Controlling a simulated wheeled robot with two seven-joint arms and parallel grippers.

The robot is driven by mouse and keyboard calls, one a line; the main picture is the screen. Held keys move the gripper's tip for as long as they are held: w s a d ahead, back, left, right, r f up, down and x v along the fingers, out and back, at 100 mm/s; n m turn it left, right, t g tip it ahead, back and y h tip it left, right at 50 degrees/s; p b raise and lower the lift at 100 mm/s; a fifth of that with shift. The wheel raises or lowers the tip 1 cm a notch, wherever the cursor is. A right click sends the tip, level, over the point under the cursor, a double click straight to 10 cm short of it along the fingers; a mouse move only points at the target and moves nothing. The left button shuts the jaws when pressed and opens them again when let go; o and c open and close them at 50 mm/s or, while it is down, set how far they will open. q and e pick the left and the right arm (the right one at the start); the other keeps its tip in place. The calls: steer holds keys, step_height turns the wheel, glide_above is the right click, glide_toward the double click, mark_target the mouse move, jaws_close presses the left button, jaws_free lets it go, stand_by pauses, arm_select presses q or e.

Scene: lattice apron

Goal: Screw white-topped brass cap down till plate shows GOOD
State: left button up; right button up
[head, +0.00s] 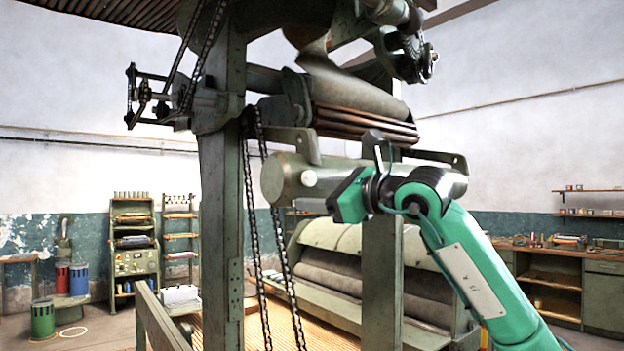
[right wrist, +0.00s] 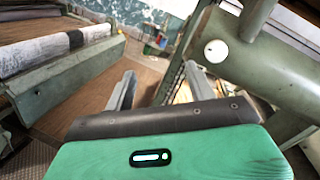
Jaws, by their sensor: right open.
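The white-topped cap (head: 309,178) shows as a small pale disc on the side of a grey-green horizontal cylinder (head: 285,181). In the right wrist view the cap's white round top (right wrist: 216,51) faces me, right of my fingers; its brass part is not visible. My right gripper (right wrist: 159,72) is open and empty, with its two fingers apart and the cap outside them. In the head view the right gripper (head: 347,196) is just right of the cap, its fingers hard to make out. No plate reading GOOD is legible. My left gripper is out of view.
A green machine post (head: 221,200) and hanging chains (head: 274,230) stand left of the cylinder. Another post (head: 382,270) stands below my right gripper. A large roller machine (head: 340,265) lies behind. Shelves (head: 134,245) and drums (head: 78,280) are at the far left.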

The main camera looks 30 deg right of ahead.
mark_target(311, 178)
steer(key=s+d+r+m+h, duration=0.2)
steer(key=d+r+h, duration=0.2)
steer(key=d, duration=0.3)
steer(key=shift+t, duration=0.4)
steer(key=w+p, duration=0.1)
steer(key=w, duration=0.3)
steer(key=w+p, duration=0.2)
steer(key=w, duration=0.1)
steer(key=w+a+p, duration=0.1)
steer(key=w+p, duration=0.1)
steer(key=w, duration=0.2)
steer(key=shift+w+a+f, duration=0.1)
steer(key=shift+w+f, duration=0.05)
steer(key=shift+w, duration=0.2)
steer(key=shift+w+f, duration=0.15)
steer(key=shift+w, duration=0.6)
steer(key=shift+c, duration=0.3)
steer(key=c, duration=0.9)
